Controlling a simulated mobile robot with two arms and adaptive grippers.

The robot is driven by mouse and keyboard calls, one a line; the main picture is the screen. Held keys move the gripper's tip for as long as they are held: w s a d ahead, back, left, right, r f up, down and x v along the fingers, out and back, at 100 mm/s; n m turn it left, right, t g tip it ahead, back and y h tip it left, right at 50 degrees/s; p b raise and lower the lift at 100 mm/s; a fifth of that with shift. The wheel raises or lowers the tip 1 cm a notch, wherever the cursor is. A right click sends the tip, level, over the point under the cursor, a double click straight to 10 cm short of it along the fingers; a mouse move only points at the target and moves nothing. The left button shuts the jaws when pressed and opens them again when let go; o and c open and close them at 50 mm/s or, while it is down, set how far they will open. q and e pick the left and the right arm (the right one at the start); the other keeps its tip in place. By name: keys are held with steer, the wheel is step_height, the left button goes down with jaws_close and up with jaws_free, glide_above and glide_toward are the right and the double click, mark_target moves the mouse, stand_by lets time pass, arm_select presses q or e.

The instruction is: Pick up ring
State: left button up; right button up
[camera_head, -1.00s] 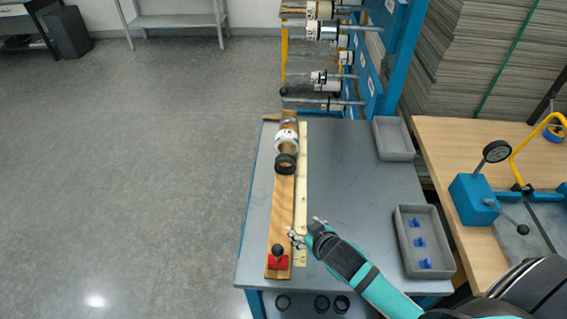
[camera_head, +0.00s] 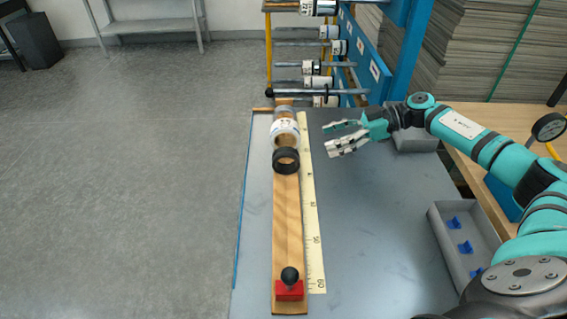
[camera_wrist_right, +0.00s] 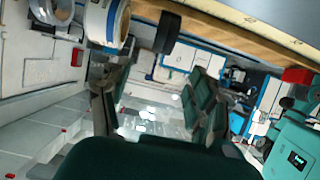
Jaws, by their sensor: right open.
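A black ring (camera_head: 286,161) stands on edge on the wooden board (camera_head: 287,225), its opening facing the front. Directly behind it is a white roll (camera_head: 285,132). My right gripper (camera_head: 334,138) is open and empty, a short way to the right of the ring and roll, with its fingers pointing left toward them. In the right wrist view the black ring (camera_wrist_right: 167,32) and the white roll (camera_wrist_right: 107,20) show near the top, apart from the fingers. My left gripper is not in view.
A red block with a black knob (camera_head: 289,287) sits at the board's front end. A pale ruler (camera_head: 313,225) runs along the board's right side. A grey tray (camera_head: 440,215) with blue pieces lies at right. A rack with rolls (camera_head: 318,80) stands behind. The table's middle is clear.

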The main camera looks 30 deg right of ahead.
mark_target(289, 151)
steer(key=x, duration=0.5)
steer(key=p+x, duration=0.1)
steer(key=x, duration=0.4)
steer(key=shift+a+r, duration=0.2)
steer(key=shift+a, duration=0.05)
steer(key=shift+x, duration=0.9)
steer(key=p+x, duration=0.1)
steer(key=x, duration=0.3)
steer(key=shift+w+a, duration=0.15)
steer(key=shift+a, duration=0.15)
jaws_close()
